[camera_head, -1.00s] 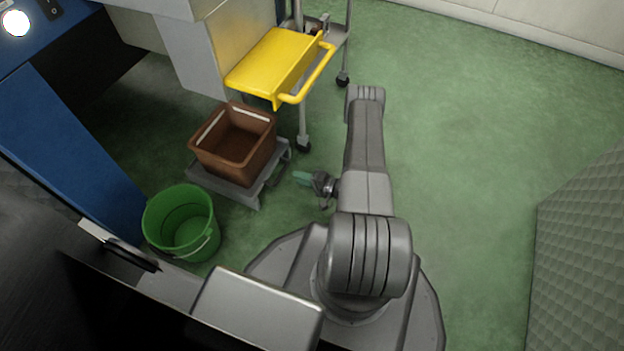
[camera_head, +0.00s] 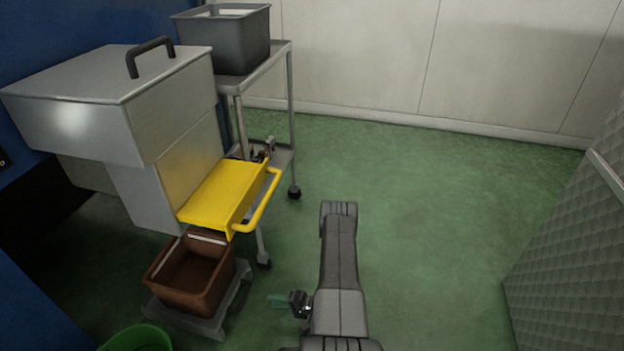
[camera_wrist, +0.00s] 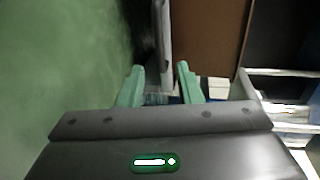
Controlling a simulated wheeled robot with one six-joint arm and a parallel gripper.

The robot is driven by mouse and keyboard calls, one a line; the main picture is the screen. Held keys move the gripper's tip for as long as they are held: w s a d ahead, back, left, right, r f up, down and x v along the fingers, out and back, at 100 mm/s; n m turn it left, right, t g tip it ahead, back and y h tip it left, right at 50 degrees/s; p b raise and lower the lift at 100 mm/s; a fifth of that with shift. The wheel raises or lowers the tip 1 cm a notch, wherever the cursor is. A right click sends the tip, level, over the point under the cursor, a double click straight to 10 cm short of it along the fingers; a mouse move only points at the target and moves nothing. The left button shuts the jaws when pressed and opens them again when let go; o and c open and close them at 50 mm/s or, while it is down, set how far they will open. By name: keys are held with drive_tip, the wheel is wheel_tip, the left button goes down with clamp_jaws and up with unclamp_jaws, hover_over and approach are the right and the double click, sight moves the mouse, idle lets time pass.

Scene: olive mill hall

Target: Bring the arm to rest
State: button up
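My arm (camera_head: 339,262) is folded in the lower middle of the head view, above the green floor. My gripper (camera_head: 279,300) shows small beside it, with its pale green fingers pointing left toward the brown crate. In the wrist view my gripper (camera_wrist: 158,84) has its two green fingers apart, with nothing between them. The brown crate (camera_head: 157,284) stands empty on a grey base (camera_head: 213,326), to the left of my gripper and apart from it.
A grey machine with a lidded hopper (camera_head: 120,75) and a yellow chute (camera_head: 215,195) stands at left. A steel cart (camera_head: 281,48) carries a grey bin (camera_head: 243,42). A green bucket (camera_head: 137,339) is at the bottom left. A quilted panel (camera_head: 572,245) stands right. The floor (camera_head: 430,200) between is clear.

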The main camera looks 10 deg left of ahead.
sight(244, 297)
drive_tip(key=b+x, duration=0.4)
drive_tip(key=x, duration=0.9)
drive_tip(key=shift+w+a, duration=0.1)
drive_tip(key=shift+a, duration=0.2)
drive_tip(key=shift+d, duration=0.1)
